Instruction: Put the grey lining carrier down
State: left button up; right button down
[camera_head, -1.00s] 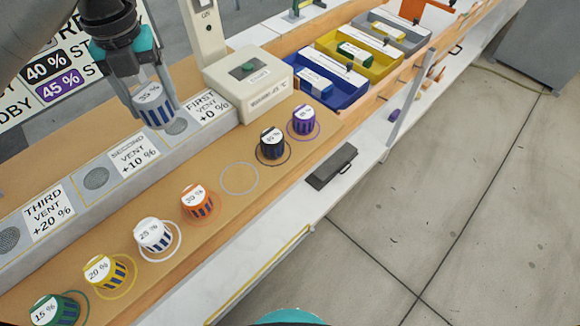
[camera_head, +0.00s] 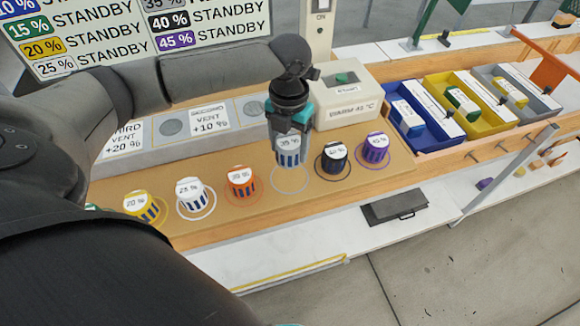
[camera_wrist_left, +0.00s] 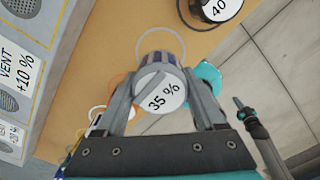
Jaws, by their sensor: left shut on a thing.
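The grey lining carrier (camera_head: 290,153), marked 35 %, has a white top and blue stripes on its side. My left gripper (camera_head: 290,140) is shut on it and holds it upright, apparently a little above the brown work surface. An empty pale grey ring (camera_head: 290,192) shows just in front of and below it in the head view. In the left wrist view the carrier (camera_wrist_left: 158,90) sits between the two fingers, and the ring (camera_wrist_left: 181,41) shows partly behind it. The gap under the carrier is hard to judge. My right gripper is not seen.
The orange-ringed 30 % carrier (camera_head: 240,182) stands left of the grey ring. The black 40 % carrier (camera_head: 334,158) and purple 45 % carrier (camera_head: 375,148) stand right. A beige box (camera_head: 345,95) and vent row (camera_head: 170,127) are behind.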

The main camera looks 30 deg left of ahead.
aim_at(290, 141)
pick_arm(q)
notch_tip(290, 141, down, 4)
jog(key=shift+r, duration=0.2)
jog(key=shift+f+b, duration=0.55)
jog(key=shift+f, duration=1.1)
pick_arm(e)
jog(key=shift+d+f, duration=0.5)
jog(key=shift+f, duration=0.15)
pick_arm(q)
jog(key=shift+f, duration=0.1)
jog(key=o, duration=1.5)
jog(key=shift+o, duration=0.2)
notch_tip(290, 141, up, 12)
jog(key=shift+r+p, duration=0.15)
jog(key=shift+p, duration=1.05)
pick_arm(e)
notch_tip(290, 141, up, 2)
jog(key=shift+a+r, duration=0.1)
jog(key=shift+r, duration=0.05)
pick_arm(q)
jog(key=shift+d, duration=0.1)
